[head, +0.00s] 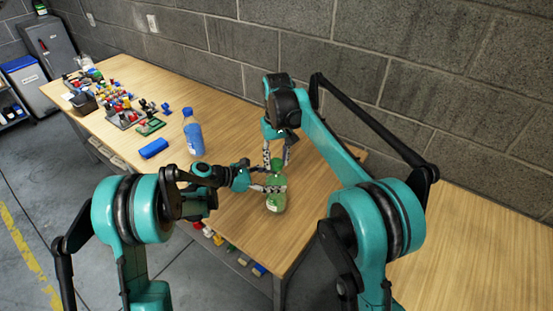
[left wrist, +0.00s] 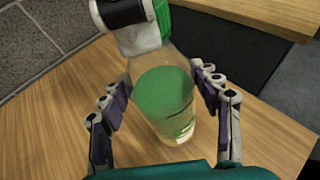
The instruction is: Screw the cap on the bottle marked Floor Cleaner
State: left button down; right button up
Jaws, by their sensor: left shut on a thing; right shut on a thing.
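A clear bottle of green liquid (head: 276,203) stands near the front edge of the wooden table. My left gripper (head: 275,188) is shut around the bottle's body. In the left wrist view the bottle (left wrist: 165,100) shows between the two fingers, with a small label low on its side that I cannot read. My right gripper (head: 276,163) points down from above and is shut on a green cap (left wrist: 160,18) at the bottle's top. The gripper covers the neck, so I cannot tell how far the cap is seated.
A bottle of blue liquid (head: 193,138) stands farther left on the table, with a blue block (head: 153,148) near it. Trays of small coloured parts (head: 118,107) fill the far left end. A block wall (head: 400,90) runs behind the table.

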jog(key=m, duration=0.8)
jog(key=shift+m, duration=0.3)
jog(key=o, duration=1.4)
pick_arm(q)
jog(key=shift+c, duration=1.5)
grip_release()
pick_arm(e)
notch_tip(320, 180, up, 12)
jog(key=shift+f, duration=0.1)
